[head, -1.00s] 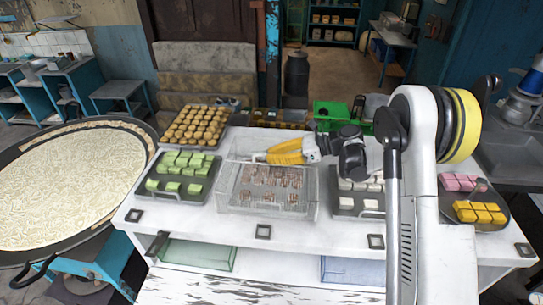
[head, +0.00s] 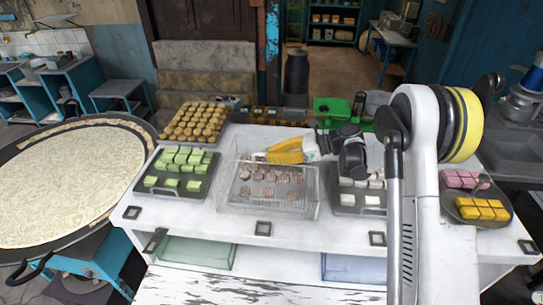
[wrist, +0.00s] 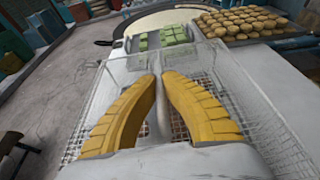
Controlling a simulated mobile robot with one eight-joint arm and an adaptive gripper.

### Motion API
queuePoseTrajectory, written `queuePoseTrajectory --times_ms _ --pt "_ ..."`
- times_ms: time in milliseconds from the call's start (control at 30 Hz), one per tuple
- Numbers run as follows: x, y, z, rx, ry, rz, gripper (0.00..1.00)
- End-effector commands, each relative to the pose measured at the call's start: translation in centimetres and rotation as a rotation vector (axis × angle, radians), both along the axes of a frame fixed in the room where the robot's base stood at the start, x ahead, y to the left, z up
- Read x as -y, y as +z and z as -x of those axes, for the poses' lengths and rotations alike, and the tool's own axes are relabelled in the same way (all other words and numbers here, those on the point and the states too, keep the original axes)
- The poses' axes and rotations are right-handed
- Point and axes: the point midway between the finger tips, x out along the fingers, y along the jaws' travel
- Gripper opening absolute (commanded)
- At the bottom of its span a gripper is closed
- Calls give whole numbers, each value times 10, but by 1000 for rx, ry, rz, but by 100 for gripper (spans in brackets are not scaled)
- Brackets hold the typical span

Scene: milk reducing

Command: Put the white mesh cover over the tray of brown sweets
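The white mesh cover (head: 311,205) is a see-through wire box around and above the brown sweets (head: 268,176). These lie in several small pieces on their tray, whose rim is hard to make out through the mesh. The cover's mesh sides also show on both sides of my fingers in the wrist view (wrist: 255,115). My gripper (head: 254,157) has yellow fingers and reaches in from the right over the cover's back part. In the wrist view my gripper (wrist: 158,77) has its fingertips close together, with a thin grey bar of the cover between them.
Green sweets (head: 180,160) stand left of the cover, with a tray of round golden sweets (head: 194,124) behind. White sweets (head: 370,198) stand close on the right. Pink (head: 465,180) and yellow sweets (head: 482,210) lie farther right. The white counter (head: 240,237) is bare in front.

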Motion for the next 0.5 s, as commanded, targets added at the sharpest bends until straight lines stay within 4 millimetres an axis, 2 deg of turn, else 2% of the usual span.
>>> queuePoseTrajectory --times_ms 300,333,400,500 --pt "0 -1 0 0 0 0 0" --pt "0 -1 0 0 0 0 15" --pt "0 -1 0 0 0 0 31" --pt "0 -1 0 0 0 0 31"
